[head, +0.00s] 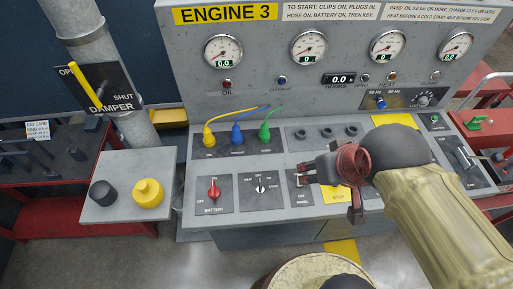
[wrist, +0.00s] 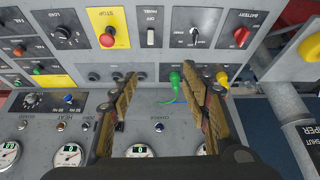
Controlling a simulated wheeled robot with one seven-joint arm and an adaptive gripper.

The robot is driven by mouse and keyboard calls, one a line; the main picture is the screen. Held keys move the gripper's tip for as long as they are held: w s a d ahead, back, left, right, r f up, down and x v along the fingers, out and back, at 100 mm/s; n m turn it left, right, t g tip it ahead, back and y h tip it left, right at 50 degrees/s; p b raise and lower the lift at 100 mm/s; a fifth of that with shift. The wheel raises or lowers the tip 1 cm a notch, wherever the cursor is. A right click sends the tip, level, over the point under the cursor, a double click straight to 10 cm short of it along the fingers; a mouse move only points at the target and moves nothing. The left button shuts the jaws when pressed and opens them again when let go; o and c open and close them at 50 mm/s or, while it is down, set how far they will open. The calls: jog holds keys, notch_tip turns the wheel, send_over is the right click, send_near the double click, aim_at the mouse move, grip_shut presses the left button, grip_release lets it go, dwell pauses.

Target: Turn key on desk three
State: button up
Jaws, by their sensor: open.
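The desk (head: 235,170) carries the sign ENGINE 3 (head: 225,13). The key switch (head: 261,187) is a small dark knob with a pale pointer, on a dark plate with HEAT and START markings. It points roughly up and down the plate. It also shows upside down in the wrist view (wrist: 194,37). My gripper (head: 325,190) is over the desk, to the right of the key switch and apart from it. In the wrist view its two fingers (wrist: 168,78) are spread and empty, with the key switch beyond the right fingertip.
The red battery switch (head: 213,190) is left of the key switch. Yellow, blue and green plugs (head: 265,133) with cables stand behind it. A rocker switch (wrist: 151,36) and red stop button (wrist: 107,40) are nearby. A damper lever (head: 90,85) stands left.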

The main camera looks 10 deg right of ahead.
jog(key=w+a+f+n+g+p, duration=0.2)
jog(key=w+a+f+g, duration=0.15)
jog(key=f, duration=0.25)
jog(key=n+g+p, duration=0.2)
jog(key=n, duration=1.1)
send_over(260, 183)
jog(key=f, duration=1.2)
jog(key=shift+s+d+f, duration=0.1)
jog(key=shift+s+f, duration=0.15)
jog(key=shift+s, duration=0.05)
jog(key=shift+w+r+n, duration=0.2)
jog(key=shift+w+n, duration=0.1)
jog(key=shift+n, duration=0.2)
jog(key=shift+f+n, duration=0.1)
jog(key=shift+n, duration=0.6)
notch_tip(260, 183, down, 8)
jog(key=shift+r+b, duration=0.15)
jog(key=shift+b, duration=0.75)
jog(key=shift+c, duration=1.4)
jog(key=c, duration=0.7)
